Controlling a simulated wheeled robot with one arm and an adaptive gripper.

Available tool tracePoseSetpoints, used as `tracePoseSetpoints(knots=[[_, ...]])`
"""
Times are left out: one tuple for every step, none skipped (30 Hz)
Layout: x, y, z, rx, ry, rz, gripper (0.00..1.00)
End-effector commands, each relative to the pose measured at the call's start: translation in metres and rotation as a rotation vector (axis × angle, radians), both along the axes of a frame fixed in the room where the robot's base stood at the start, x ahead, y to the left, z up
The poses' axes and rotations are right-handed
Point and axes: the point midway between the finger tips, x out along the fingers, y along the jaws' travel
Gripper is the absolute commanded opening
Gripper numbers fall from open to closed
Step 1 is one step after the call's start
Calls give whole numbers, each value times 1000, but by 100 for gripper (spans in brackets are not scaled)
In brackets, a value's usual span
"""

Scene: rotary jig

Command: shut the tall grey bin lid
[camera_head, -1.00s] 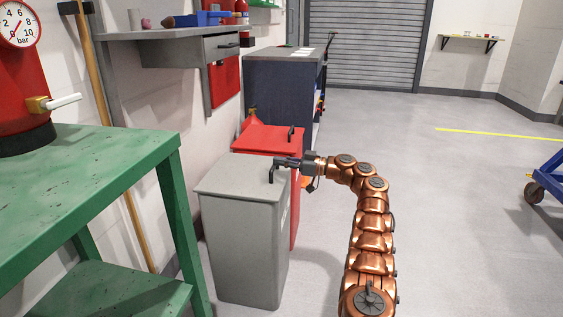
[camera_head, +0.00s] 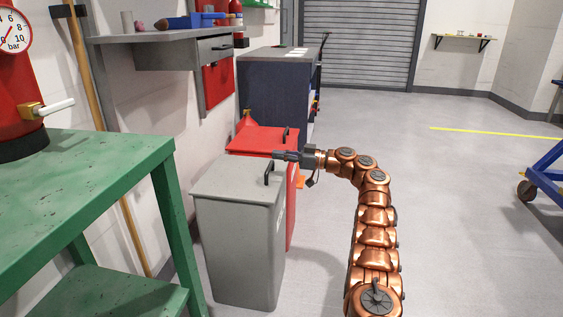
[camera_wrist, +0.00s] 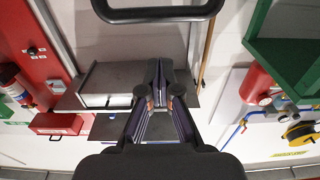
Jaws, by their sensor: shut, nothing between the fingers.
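The tall grey bin (camera_head: 238,250) stands in front of the red bin. Its grey lid (camera_head: 228,180) lies flat across the top, with no gap visible at the rim. A black handle (camera_head: 267,174) stands up at the lid's right side. My gripper (camera_head: 276,155) is shut and empty, pointing left just above and behind the handle; I cannot tell whether they touch. The wrist view shows the closed fingers (camera_wrist: 158,72) in the middle. A dark loop (camera_wrist: 160,14) crosses the top of that view; I cannot tell whether it is the lid handle.
The red bin (camera_head: 262,139) with its own handle is close behind the grey one. A green table (camera_head: 90,180) stands at the left, near the grey bin. A wall shelf (camera_head: 165,36) is above. The floor (camera_head: 440,210) to the right is clear, apart from a blue cart (camera_head: 545,172).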

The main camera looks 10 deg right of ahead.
Motion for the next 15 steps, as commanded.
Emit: tracePoseSetpoints(knots=[[-1, -4, -1, 1, -1, -1, 0], [-2, -6, -3, 1, -1, -1, 0], [-4, -9, -5, 0, -2, -1, 0], [-5, -12, -6, 1, -1, -1, 0], [-6, -15, -8, 1, -1, -1, 0], [-8, -19, -10, 1, -1, -1, 0], [-10, -22, -12, 1, -1, -1, 0], [-11, -26, -13, 1, -1, -2, 0], [-13, -31, -15, 0, -2, -2, 0], [-15, -35, -17, -1, -4, -2, 0], [-17, -38, -18, -1, -5, -1, 0], [-19, -42, -20, -1, -7, -1, 0], [-21, -48, -22, -1, -7, -2, 0], [-23, -52, -25, -1, -7, -3, 0], [-25, -56, -29, -1, -6, -3, 0]])
